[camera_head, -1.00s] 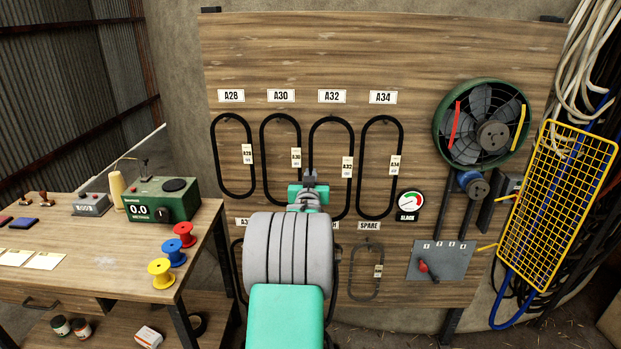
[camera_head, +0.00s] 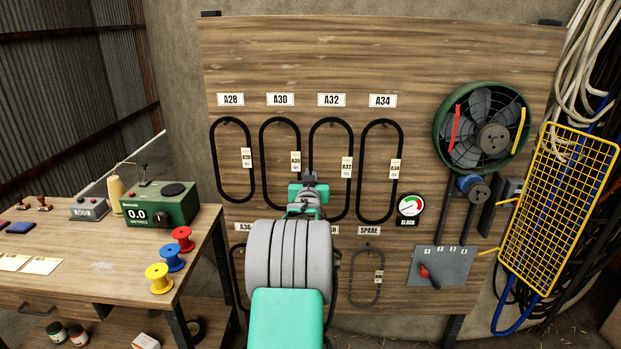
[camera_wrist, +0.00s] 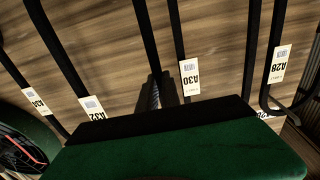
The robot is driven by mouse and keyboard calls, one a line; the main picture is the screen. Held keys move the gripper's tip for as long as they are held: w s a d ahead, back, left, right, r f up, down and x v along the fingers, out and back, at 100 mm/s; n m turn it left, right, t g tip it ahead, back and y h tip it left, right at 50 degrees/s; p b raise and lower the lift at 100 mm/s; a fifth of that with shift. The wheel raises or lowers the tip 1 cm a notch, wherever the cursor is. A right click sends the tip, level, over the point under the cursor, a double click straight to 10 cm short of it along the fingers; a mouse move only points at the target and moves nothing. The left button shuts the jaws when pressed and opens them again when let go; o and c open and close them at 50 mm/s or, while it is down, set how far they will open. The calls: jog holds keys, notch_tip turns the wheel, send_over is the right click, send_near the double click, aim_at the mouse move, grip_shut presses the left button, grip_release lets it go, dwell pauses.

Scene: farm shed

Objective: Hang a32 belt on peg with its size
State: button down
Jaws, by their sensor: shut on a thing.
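The A32 belt (camera_head: 352,145) is a black loop with a white size tag. It is upright against the board under the A32 plate (camera_head: 331,100), its top at the peg spot there. I cannot tell whether the peg bears its weight. My gripper (camera_head: 309,178) is shut on the left strand of this belt, in its lower half. In the wrist view, my gripper (camera_wrist: 155,95) closes on a black strand between the A32 tag (camera_wrist: 93,107) and the A30 tag (camera_wrist: 189,78). My arm hides part of the belt's lower left.
The A28 (camera_head: 214,160), A30 (camera_head: 262,160) and A34 (camera_head: 362,165) belts hang close beside it. A small spare belt (camera_head: 352,285) hangs below. A slack gauge (camera_head: 410,207), fan (camera_head: 482,125) and yellow guard (camera_head: 555,210) are right. A workbench (camera_head: 100,245) stands left.

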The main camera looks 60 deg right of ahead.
jog(key=shift+b+x, duration=0.55)
jog(key=shift+x, duration=0.8)
jog(key=shift+b+x, duration=0.55)
jog(key=shift+x, duration=0.55)
jog(key=shift+f, duration=0.1)
jog(key=shift+f+b, duration=0.35)
jog(key=shift+b, duration=0.25)
jog(key=shift+f+b, duration=0.25)
jog(key=shift+b, duration=0.15)
